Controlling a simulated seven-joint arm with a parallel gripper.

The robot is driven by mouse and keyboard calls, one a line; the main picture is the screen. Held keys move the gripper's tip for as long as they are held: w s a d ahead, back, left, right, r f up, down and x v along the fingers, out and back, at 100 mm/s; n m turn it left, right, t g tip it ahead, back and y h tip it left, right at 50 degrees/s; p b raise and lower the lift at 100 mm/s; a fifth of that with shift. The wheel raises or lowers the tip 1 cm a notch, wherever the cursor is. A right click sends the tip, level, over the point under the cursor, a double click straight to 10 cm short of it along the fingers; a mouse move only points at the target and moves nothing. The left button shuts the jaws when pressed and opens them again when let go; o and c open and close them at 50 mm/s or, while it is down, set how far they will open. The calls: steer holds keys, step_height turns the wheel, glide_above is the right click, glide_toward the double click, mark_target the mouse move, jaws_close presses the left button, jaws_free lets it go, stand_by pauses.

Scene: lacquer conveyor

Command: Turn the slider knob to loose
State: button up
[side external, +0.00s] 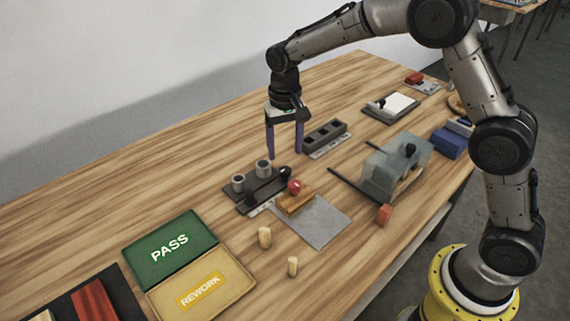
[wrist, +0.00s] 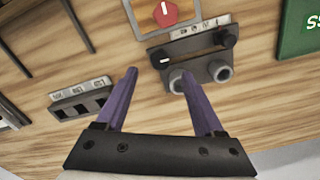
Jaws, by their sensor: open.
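A red knob (side external: 293,187) with a pale pointer sits at a wooden block (side external: 296,202) near the table's middle; the red knob (wrist: 165,14) is at the top of the wrist view. Beside it is a dark plate (side external: 243,203) with two grey cylinders and black knobs. The left black knob (wrist: 163,60) has a white mark; another black knob (wrist: 226,38) is at the right. I cannot tell which is the slider knob, and the label strip (wrist: 200,27) is unreadable. My gripper (side external: 285,152) is open and empty, pointing down above the table near the dark plate; its purple fingers (wrist: 155,75) show in the wrist view.
A dark slotted block (side external: 325,136) stands behind my gripper. A grey sheet (side external: 322,225) lies in front of the wooden block. A translucent box (side external: 385,172) is at right, green PASS (side external: 170,250) and yellow REWORK (side external: 208,287) trays at front left. The left rear table is clear.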

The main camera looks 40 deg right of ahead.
mark_target(285, 169)
step_height(285, 169, down, 6)
steer(key=shift+r, duration=0.1)
stand_by(0.4)
jaws_close()
